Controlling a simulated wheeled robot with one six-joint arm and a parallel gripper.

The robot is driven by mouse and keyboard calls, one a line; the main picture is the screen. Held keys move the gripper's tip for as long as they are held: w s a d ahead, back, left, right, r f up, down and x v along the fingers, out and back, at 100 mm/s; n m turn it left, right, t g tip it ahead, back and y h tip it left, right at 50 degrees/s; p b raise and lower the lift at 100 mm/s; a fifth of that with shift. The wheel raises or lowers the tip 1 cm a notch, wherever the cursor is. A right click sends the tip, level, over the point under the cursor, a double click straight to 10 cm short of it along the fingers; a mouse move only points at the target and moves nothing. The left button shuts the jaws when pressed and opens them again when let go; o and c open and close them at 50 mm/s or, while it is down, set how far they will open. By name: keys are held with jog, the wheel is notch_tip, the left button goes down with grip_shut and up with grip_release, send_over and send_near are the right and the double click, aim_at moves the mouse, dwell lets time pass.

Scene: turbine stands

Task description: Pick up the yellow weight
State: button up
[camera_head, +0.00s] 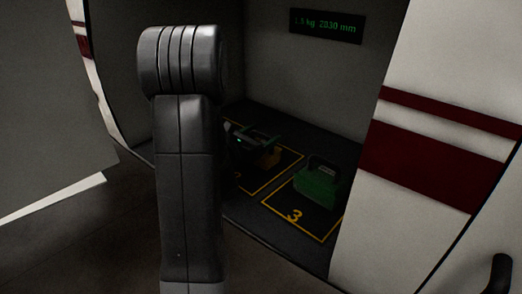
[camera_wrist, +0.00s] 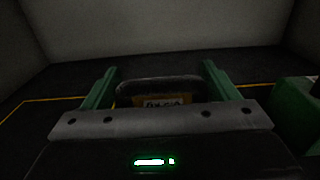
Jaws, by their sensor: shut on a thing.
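The yellow weight (camera_wrist: 172,101) shows in the wrist view as a small yellow-orange face with dark lettering under a dark arched handle. My gripper (camera_wrist: 160,70) has its two green fingers at either side of that handle and is shut on it. The grey gripper body hides the lower part of the weight. In the head view the yellow weight (camera_head: 269,158) is a small dim patch just below and right of my gripper (camera_head: 264,141), within the yellow outline on the bay floor. I cannot tell whether it touches the floor.
A green weight (camera_head: 318,184) stands to the right on the square marked 3; it also shows at the right edge of the wrist view (camera_wrist: 297,108). A sign (camera_head: 326,26) hangs on the back wall. A white and red wall panel (camera_head: 430,150) bounds the bay on the right.

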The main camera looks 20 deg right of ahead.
notch_tip(320, 180, up, 10)
jog(key=shift+r, duration=0.1)
dwell(0.4)
